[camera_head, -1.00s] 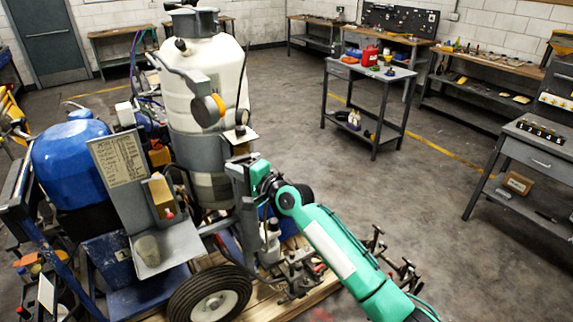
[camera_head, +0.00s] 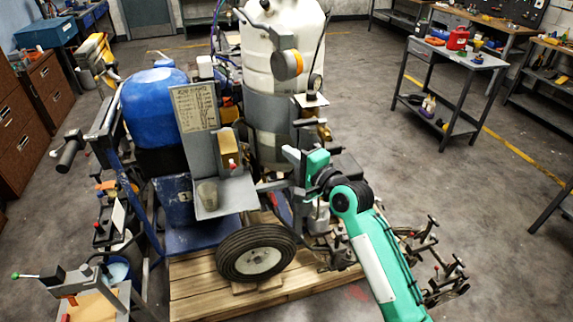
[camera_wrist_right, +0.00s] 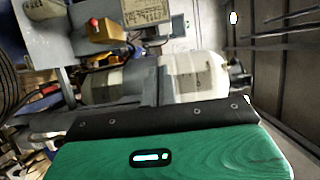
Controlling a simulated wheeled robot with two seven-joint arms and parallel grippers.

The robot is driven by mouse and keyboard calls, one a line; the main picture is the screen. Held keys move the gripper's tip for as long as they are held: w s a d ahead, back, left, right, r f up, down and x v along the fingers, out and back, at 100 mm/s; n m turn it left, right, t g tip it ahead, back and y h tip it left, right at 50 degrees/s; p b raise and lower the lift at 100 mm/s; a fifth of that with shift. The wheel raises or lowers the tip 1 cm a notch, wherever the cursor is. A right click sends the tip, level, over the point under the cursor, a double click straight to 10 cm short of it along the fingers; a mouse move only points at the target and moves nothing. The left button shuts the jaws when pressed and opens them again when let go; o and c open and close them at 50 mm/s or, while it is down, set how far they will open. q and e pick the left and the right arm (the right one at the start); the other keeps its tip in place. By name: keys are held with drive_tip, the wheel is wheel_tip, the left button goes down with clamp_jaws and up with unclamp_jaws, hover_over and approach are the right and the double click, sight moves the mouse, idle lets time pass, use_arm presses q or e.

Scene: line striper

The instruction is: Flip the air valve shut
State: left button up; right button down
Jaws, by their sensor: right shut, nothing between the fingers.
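The line striper stands on a wooden pallet, with a white tank (camera_head: 262,75), a blue tank (camera_head: 150,95) and a grey panel with a printed card (camera_head: 196,107). I cannot clearly make out the air valve or its lever position. My right gripper (camera_head: 288,170) is shut and empty, in front of the striper's lower tank area. Its fingertips are hard to separate from the grey parts behind. The wrist view shows the white tank (camera_wrist_right: 190,77) beyond my gripper body. My left gripper is not in view.
A tan box with a red knob (camera_head: 229,148) sits on the grey shelf left of my gripper. A black wheel (camera_head: 240,262) and the pallet (camera_head: 205,295) are below. A cart (camera_head: 455,58) stands behind right. Open floor lies right of the striper.

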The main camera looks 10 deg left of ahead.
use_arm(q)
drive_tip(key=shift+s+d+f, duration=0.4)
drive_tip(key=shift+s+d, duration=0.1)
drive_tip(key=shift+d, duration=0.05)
use_arm(e)
drive_tip(key=s, duration=0.3)
drive_tip(key=shift+s+a+r, duration=0.15)
drive_tip(key=shift+a, duration=0.05)
